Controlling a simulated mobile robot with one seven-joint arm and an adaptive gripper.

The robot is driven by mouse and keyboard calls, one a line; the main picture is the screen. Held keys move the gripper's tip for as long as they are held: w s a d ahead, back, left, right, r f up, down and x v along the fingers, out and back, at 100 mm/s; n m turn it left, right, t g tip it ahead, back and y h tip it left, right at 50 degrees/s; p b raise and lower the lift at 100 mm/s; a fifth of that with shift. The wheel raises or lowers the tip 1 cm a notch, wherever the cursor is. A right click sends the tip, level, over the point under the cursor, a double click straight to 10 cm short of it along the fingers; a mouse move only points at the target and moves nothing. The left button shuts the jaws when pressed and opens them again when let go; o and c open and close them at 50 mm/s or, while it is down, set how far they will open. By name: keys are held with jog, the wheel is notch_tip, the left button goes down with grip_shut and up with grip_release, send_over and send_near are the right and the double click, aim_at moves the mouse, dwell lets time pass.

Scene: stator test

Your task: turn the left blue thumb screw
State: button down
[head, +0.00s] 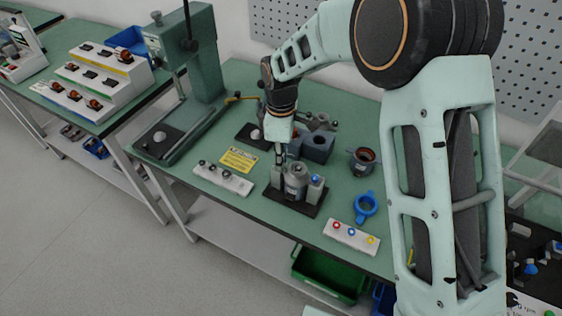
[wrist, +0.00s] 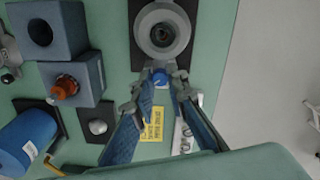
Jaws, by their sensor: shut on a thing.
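The test fixture has a black base plate (head: 289,205) with a round grey metal part (head: 297,174) at its centre. The ring-shaped top of the grey part (wrist: 164,10) shows in the wrist view. A blue thumb screw (head: 316,180) stands on the right of the fixture. My gripper (head: 280,158) reaches down at the fixture's left side and hides the left screw in the head view. In the wrist view, my gripper (wrist: 161,73) is shut on the left blue thumb screw (wrist: 161,83), whose blue shows between the fingertips.
A yellow label (head: 239,159) and a white strip with dark knobs (head: 223,179) lie to the left. A blue ring (head: 365,207) and a white button box (head: 351,237) lie to the right. Grey-blue blocks (head: 318,146) stand close behind the fixture.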

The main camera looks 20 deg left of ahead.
jog(key=shift+m, duration=0.3)
jog(key=c, duration=1.9)
grip_release()
notch_tip(320, 180, up, 12)
jog(key=shift+r, duration=0.1)
jog(key=shift+w, duration=0.1)
